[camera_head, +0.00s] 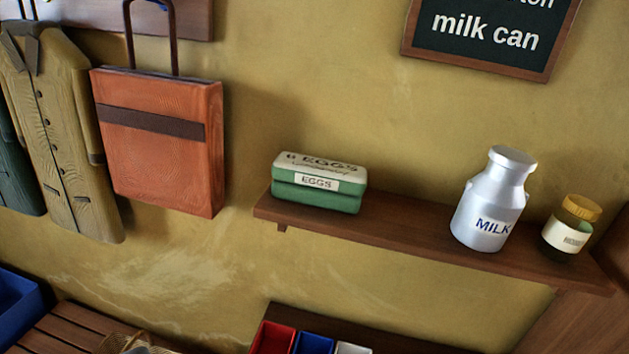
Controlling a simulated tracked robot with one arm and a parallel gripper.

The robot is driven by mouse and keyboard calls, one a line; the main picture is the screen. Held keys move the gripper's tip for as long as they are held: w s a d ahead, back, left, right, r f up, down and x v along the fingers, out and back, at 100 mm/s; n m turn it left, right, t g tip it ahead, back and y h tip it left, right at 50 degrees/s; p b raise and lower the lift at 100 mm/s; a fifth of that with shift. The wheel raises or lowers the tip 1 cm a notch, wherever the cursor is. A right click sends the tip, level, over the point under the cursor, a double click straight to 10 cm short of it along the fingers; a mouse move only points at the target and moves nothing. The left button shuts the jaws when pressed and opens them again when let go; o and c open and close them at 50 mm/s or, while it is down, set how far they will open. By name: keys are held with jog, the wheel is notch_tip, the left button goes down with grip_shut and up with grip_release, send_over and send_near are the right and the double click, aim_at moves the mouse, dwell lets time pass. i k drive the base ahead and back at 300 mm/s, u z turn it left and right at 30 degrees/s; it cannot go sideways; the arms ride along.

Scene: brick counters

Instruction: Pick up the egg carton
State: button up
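The egg carton (318,182) is a closed green box with a cream lid and an "EGGS" label. It sits at the left end of a brown wooden wall shelf (400,232), near the middle of the view. Its label side faces me. Nothing touches it and nothing blocks it from view. My gripper does not show in this view.
A silver milk can (492,200) and a yellow-lidded jar (571,228) stand to the right on the same shelf. An orange bag (160,145) and a tan coat (62,130) hang left. Red, blue and white containers (311,342) sit below. A sign (489,32) hangs above.

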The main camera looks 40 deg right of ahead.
aim_at(309, 180)
jog(key=u, duration=0.35)
jog(key=k, duration=1.1)
jog(key=z, duration=0.25)
jog(key=i, duration=1.5)
